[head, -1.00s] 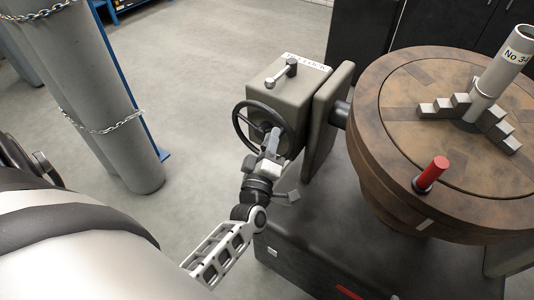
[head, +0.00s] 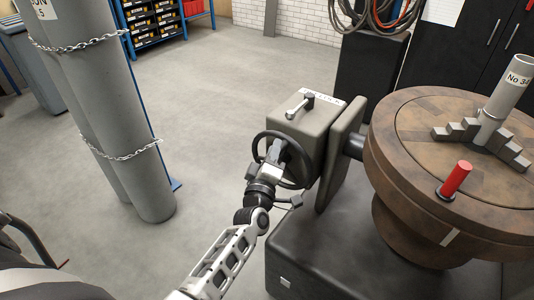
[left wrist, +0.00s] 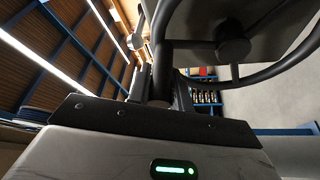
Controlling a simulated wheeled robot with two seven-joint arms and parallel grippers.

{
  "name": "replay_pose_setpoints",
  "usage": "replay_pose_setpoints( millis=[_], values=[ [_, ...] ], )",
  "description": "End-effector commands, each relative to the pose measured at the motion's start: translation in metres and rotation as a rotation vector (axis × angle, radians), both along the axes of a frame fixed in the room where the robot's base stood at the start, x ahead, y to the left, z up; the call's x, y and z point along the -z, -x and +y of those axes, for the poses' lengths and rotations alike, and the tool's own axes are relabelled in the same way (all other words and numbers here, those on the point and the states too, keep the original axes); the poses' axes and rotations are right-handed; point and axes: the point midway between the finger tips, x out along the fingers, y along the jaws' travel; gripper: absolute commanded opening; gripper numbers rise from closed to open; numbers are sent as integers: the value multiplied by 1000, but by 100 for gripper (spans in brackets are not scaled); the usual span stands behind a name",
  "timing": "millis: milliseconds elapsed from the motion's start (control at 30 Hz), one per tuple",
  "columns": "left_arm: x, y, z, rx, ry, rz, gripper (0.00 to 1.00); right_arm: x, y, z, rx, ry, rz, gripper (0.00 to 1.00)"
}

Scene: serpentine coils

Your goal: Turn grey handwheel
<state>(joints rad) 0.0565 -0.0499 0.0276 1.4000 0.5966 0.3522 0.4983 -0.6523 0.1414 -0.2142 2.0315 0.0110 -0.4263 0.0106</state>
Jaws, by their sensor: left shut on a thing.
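The grey handwheel (head: 257,143) is a dark round rim on the front of a grey-green box (head: 318,135). My left gripper (head: 277,152) is at the wheel in the head view, in front of its upper middle part, and covers some of the wheel. In the left wrist view, my left gripper (left wrist: 162,85) is shut around an upright round part of the handwheel, and the curved rim (left wrist: 285,68) passes above and to the right. The exact grip is partly hidden by the fingers. My right gripper is not in view.
A round brown table (head: 400,165) with a red handle (head: 455,180) and a grey tube (head: 500,95) stands right of the box. A dark base (head: 330,265) lies below. Chained grey cylinders (head: 110,120) stand at left. The floor between is clear.

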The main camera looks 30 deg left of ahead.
Motion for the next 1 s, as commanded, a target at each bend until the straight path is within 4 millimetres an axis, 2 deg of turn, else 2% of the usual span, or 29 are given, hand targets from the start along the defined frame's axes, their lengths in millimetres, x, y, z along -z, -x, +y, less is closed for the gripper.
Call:
replay_pose_setpoints(
  millis=[33,533,567,600,1000],
  values=[
    [-6,-3,0,0,6,-11,0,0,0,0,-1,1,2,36],
    [-5,-5,-3,7,25,-8,0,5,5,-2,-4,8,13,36],
    [-5,-5,-3,8,25,-9,29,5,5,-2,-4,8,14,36],
    [-5,-5,-3,9,26,-8,40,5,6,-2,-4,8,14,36],
    [0,3,-5,10,25,3,42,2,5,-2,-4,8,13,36]
  ],
)
